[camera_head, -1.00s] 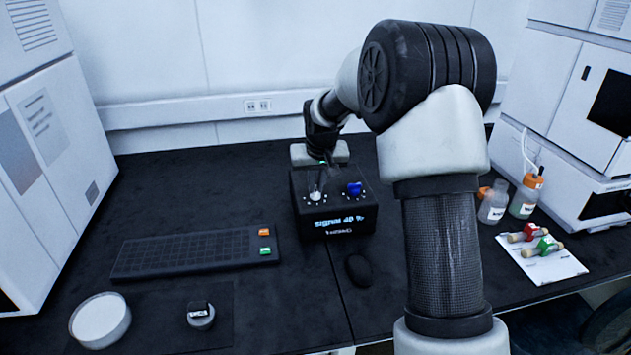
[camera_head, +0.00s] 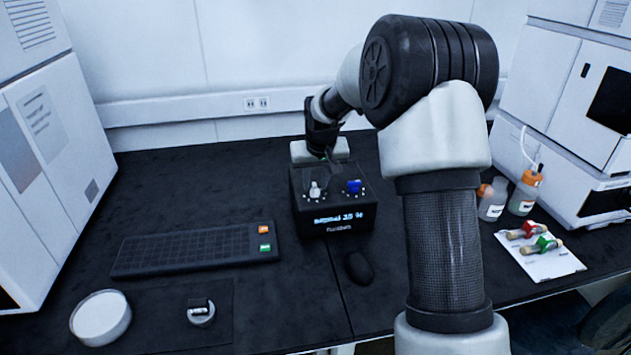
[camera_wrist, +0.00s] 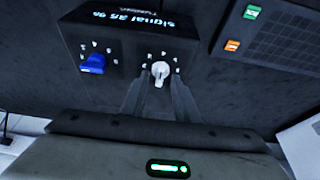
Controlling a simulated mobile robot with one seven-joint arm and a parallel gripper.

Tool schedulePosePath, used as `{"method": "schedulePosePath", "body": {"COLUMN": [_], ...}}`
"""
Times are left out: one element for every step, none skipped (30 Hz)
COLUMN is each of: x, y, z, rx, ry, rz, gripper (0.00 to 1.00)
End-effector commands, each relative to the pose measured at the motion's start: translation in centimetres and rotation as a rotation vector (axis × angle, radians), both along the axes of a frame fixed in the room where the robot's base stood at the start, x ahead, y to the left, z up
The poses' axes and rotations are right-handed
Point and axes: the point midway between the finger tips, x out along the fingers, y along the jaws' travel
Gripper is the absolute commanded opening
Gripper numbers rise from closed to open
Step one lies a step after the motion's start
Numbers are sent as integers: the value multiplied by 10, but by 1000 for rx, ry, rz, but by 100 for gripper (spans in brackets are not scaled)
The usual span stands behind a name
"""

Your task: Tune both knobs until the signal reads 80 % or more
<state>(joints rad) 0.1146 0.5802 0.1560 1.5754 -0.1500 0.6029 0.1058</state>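The black signal box (camera_head: 335,220) stands on the bench in the middle of the head view. Its lit display (camera_head: 338,218) is blurred and seems to read about 35 % in the wrist view (camera_wrist: 142,17). It has a white knob (camera_head: 315,189) on the left and a blue knob (camera_head: 354,187) on the right. In the wrist view, the white knob (camera_wrist: 160,72) lies between my gripper's (camera_wrist: 159,88) fingertips, with a small gap seeming to show on each side. The blue knob (camera_wrist: 92,64) is to the left there, clear of the fingers.
A black keyboard (camera_head: 195,250) lies left of the box and a mouse (camera_head: 358,267) in front. A white round dish (camera_head: 101,318) sits front left. Bottles (camera_head: 524,193) and a white sheet (camera_head: 540,262) with red and green items are to the right.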

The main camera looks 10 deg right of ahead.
Motion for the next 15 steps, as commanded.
{"method": "schedulePosePath", "body": {"x": [-1, -2, -4, -6, -8, -11, -14, -16, -20, -23, -26, -30, -33, -36, -39], "y": [0, 0, 0, 0, 0, 0, 0, -1, -1, -1, -1, -1, -1, -1, -1], "z": [5, 8, 13, 18, 23, 31, 38, 45, 55, 61, 68, 77, 84, 91, 101], "rx": [0, 0, 0, 0, 0, 0, -1, -1, -1, -1, -1, -1, -1, -1, -1], "ry": [-1, -2, -2, -3, -4, -4, -4, -5, -6, -4, -4, -5, -5, -5, -6], "rz": [0, -1, -1, -1, -1, -1, 0, 0, 0, 0, 0, -1, -1, -1, -1], "gripper": [28, 28, 28, 28, 28, 28, 28, 28, 28, 28, 28, 28, 28, 28, 28]}}
